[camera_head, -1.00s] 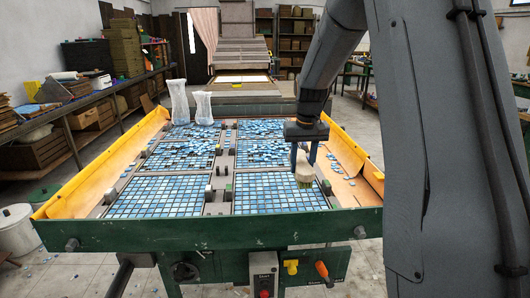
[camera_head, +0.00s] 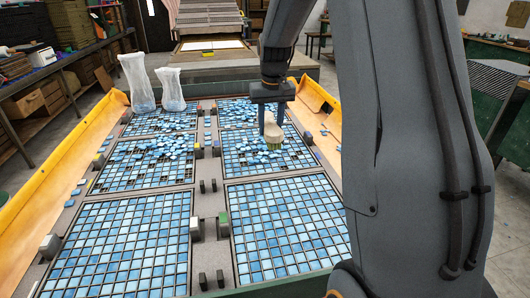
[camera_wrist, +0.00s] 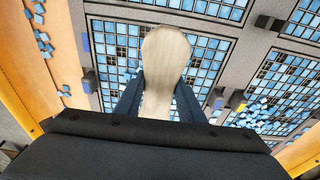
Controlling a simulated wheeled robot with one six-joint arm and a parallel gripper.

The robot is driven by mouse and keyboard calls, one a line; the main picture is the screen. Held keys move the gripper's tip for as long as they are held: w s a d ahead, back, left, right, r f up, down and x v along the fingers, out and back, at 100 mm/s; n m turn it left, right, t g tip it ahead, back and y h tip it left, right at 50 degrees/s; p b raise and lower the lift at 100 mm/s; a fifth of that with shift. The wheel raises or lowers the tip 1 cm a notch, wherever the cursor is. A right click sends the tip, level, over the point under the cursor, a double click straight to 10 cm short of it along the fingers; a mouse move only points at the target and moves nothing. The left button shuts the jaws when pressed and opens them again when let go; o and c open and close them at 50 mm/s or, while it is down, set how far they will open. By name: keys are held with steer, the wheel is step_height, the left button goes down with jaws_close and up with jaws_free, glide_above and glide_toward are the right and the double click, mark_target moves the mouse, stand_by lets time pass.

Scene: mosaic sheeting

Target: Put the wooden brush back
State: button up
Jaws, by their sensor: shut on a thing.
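The wooden brush (camera_head: 271,131) has a pale handle and greenish-yellow bristles. My gripper (camera_head: 268,118) is shut on it and holds it handle up, bristles down, over the middle grid on the right side of the table. In the wrist view the pale handle of the brush (camera_wrist: 163,65) stands between the two dark fingers of my gripper (camera_wrist: 160,100). The bristles are hidden in the wrist view. I cannot tell whether they touch the tiles in the grid.
Grids of blue tiles (camera_head: 130,240) cover the table, with loose tiles (camera_head: 160,150) heaped on the middle ones. Two clear bags (camera_head: 138,85) stand at the back left. Orange side walls (camera_head: 65,160) edge the table. Small grey blocks (camera_head: 50,245) stick up between grids.

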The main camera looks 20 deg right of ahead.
step_height(320, 180, down, 9)
steer(key=shift+s+f+p, duration=0.1)
steer(key=shift+f+p, duration=0.1)
steer(key=shift+p, duration=0.7)
steer(key=o, duration=1.3)
steer(key=shift+f, duration=0.1)
steer(key=r, duration=0.4)
steer(key=s+r+b, duration=0.1)
steer(key=r, duration=0.2)
steer(key=r+b, duration=0.1)
steer(key=r, duration=0.3)
steer(key=shift+s+a+r, duration=0.2)
steer(key=shift+s+r, duration=0.15)
steer(key=shift+s, duration=0.05)
steer(key=s+a+f, duration=0.2)
steer(key=s+a, duration=0.2)
steer(key=s, duration=0.5)
steer(key=s+a+f+n+g, duration=0.1)
steer(key=s+a+f, duration=0.2)
steer(key=s, duration=0.5)
steer(key=s+a+f+n, duration=0.1)
steer(key=s+a+f, duration=0.2)
steer(key=s+a, duration=0.3)
steer(key=shift+s, duration=1.8)
